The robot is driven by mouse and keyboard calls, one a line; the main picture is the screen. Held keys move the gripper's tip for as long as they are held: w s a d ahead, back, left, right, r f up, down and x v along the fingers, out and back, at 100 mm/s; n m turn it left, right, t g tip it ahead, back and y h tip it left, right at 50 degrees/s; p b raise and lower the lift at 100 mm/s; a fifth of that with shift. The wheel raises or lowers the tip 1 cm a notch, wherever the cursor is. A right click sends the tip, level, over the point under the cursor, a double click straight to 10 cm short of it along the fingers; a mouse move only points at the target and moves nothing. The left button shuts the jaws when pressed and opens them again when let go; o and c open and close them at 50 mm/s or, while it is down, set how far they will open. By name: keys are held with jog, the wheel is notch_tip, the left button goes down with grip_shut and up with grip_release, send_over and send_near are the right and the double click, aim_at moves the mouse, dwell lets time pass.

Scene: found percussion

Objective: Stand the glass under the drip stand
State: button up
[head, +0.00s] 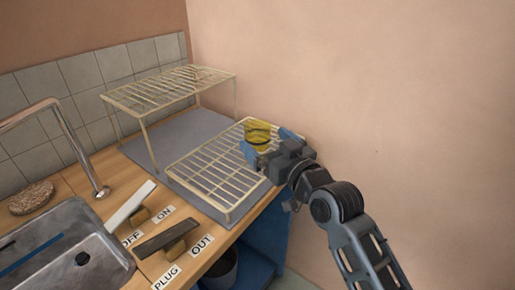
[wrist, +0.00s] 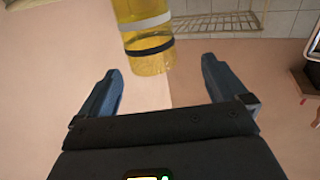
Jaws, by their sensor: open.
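The glass (head: 257,135) is clear yellow with a dark band. It is at the far right end of the low wire rack and looks upright. In the wrist view the glass (wrist: 147,60) shows a white band and a dark band, with one end cut off by the frame. My gripper (head: 269,144) is open, one blue finger on each side of the glass in the head view. In the wrist view the glass lies just beyond the open fingertips (wrist: 162,66), not clasped. A taller wire stand (head: 170,90) is at the back left; I cannot tell if it is the drip stand.
The low wire rack (head: 215,178) and the tall stand share a grey mat (head: 185,138). A sink (head: 65,250), tap (head: 70,135), brown sponge-like lump (head: 32,197) and two levers (head: 130,205) (head: 168,238) with labels are at the left. A pink wall is close on the right.

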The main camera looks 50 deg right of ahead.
aim_at(262, 135)
jog(key=shift+w+d+r, duration=0.15)
jog(key=shift+w+d, duration=0.1)
jog(key=shift+w, duration=0.05)
jog(key=x, duration=0.2)
jog(key=shift+w+d+p, duration=0.15)
jog(key=shift+w+p, duration=0.05)
jog(key=shift+p, duration=0.1)
jog(key=x, duration=0.3)
jog(key=p+x, duration=0.1)
jog(key=x, duration=0.1)
jog(key=shift+s+d+f, duration=0.15)
jog(key=shift+d+f, duration=0.1)
jog(key=shift+f, duration=0.1)
jog(key=c, duration=1.3)
jog(key=shift+r, duration=0.45)
jog(key=s+d+r+b, duration=0.2)
jog(key=s+d+r, duration=0.6)
jog(key=r, duration=0.2)
jog(key=shift+s, duration=0.35)
